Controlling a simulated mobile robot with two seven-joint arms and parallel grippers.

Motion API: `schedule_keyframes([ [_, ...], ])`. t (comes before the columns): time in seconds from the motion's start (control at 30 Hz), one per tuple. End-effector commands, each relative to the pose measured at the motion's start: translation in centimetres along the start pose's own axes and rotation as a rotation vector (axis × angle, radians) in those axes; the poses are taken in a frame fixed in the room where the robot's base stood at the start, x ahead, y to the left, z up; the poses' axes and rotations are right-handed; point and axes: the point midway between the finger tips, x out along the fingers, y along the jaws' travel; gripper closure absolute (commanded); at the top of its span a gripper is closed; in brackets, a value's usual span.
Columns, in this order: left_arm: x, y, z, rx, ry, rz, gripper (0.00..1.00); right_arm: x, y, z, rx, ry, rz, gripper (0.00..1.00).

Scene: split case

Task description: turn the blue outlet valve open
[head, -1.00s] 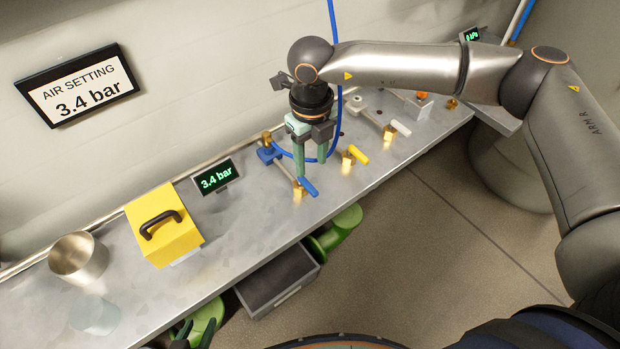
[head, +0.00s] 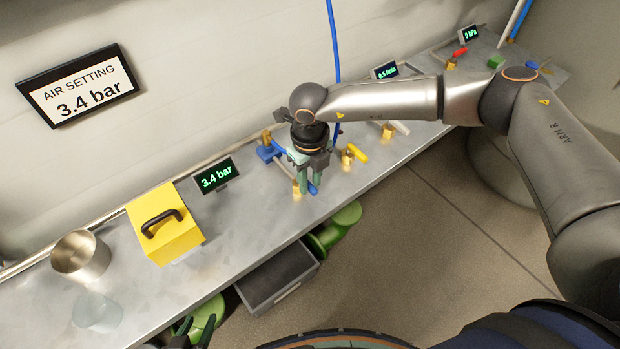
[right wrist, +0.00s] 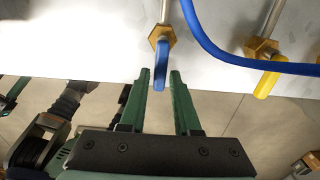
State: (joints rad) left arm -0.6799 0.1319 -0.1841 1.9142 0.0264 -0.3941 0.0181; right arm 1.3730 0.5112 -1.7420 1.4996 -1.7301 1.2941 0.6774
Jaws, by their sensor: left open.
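The blue outlet valve handle (right wrist: 161,62) sits on a brass fitting (right wrist: 160,33) in the right wrist view, its free end pointing toward my gripper. In the head view, only part of the blue handle (head: 314,189) shows beside my fingers. My right gripper (right wrist: 160,75) is open, with the handle between its fingertips and a gap visible on both sides. It also shows in the head view (head: 308,190), low over the bench front. My left gripper (head: 190,332) is partly visible at the bottom of the head view, open and away from the valve.
A yellow valve handle (head: 358,152) stands close to the right of my right gripper. A blue hose (right wrist: 230,60) loops beside the valve. A display reading 3.4 bar (head: 216,177), a yellow box (head: 165,235) and a metal cup (head: 82,257) stand left. The bench (head: 235,222) has bare space between.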

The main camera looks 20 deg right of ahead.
Motion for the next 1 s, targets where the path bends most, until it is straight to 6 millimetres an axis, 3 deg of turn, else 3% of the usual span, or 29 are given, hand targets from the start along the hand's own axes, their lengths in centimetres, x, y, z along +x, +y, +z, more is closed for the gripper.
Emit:
schedule_keyframes([
  [0.03, 0.00, 0.00, 0.00, 0.000, 0.000, 0.000, 0.50, -0.03, 0.00, 0.01, 0.000, 0.000, 0.000, 0.76],
  [0.27, 0.00, 0.00, -0.01, 0.000, 0.000, 0.000, 0.50, -0.05, -0.01, 0.02, 0.000, 0.000, 0.000, 1.00],
  [0.77, 0.12, -0.01, 0.08, 0.000, 0.001, 0.000, 0.50, -0.02, -0.07, 0.03, -0.010, -0.001, 0.000, 1.00],
  [1.0, 0.77, -0.06, 0.77, 0.000, 0.001, 0.000, 0.50, 0.17, -0.45, 0.07, -0.098, -0.002, 0.000, 1.00],
])
